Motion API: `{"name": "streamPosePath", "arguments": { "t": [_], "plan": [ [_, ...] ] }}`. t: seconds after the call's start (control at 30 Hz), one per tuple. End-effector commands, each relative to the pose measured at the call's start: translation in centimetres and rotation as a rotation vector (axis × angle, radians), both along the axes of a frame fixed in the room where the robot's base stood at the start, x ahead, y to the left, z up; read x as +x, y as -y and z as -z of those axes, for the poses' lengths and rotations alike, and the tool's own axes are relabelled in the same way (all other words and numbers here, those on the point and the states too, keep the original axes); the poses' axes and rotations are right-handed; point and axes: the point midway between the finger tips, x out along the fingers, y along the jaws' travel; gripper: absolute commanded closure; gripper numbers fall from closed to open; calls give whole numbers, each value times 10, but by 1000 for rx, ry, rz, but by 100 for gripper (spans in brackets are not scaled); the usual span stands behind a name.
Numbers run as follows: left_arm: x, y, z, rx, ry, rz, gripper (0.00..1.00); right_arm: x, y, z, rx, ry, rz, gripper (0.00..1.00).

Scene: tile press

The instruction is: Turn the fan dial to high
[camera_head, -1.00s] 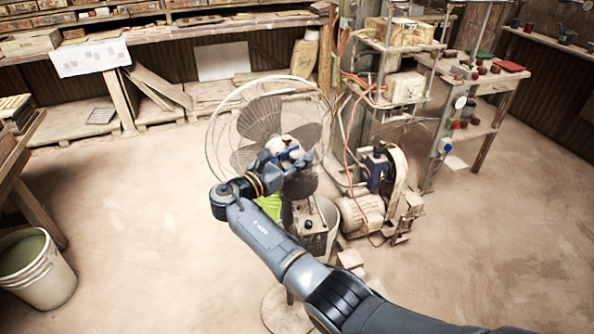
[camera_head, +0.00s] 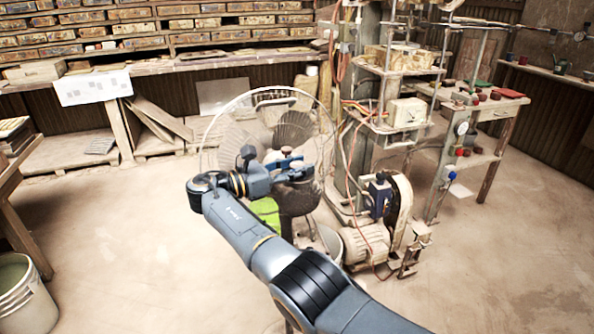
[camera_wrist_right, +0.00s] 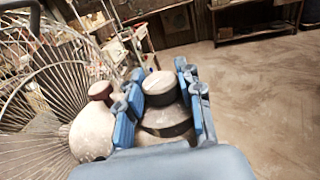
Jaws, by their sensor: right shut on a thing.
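The fan (camera_head: 293,130) stands on the floor with its round wire cage facing away from the shelf; its cage ribs (camera_wrist_right: 45,75) fill the left of the wrist view. My right gripper (camera_head: 293,168) is at the fan's hub, over its motor housing. No dial markings are legible. My left gripper is not in view.
A machine with a belt wheel and motor (camera_head: 370,243) stands right of the fan, beside a metal rack. A bucket (camera_head: 22,300) is at the lower left. A long shelf (camera_head: 200,62) runs behind. Open floor lies left (camera_head: 110,225) and right.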

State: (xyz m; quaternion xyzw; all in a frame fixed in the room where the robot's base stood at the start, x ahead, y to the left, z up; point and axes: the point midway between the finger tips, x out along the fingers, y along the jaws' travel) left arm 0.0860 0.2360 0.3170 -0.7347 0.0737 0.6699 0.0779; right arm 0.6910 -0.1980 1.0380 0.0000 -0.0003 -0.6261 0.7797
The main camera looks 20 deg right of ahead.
Motion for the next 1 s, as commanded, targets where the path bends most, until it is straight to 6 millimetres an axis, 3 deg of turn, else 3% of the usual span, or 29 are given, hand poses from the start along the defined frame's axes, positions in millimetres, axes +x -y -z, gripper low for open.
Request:
{"name": "streamPosePath", "arguments": {
  "t": [0.27,0.3,0.4,0.77,1.0],
  "plan": [
    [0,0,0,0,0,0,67,0,1,-1,0,2,0,96],
    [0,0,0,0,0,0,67,0,1,-1,0,2,0,60],
    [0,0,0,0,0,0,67,0,1,-1,0,2,0,40],
    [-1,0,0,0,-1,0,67,0,0,-4,1,3,0,40],
    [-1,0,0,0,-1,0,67,1,0,-42,1,8,-1,40]
  ]
}}
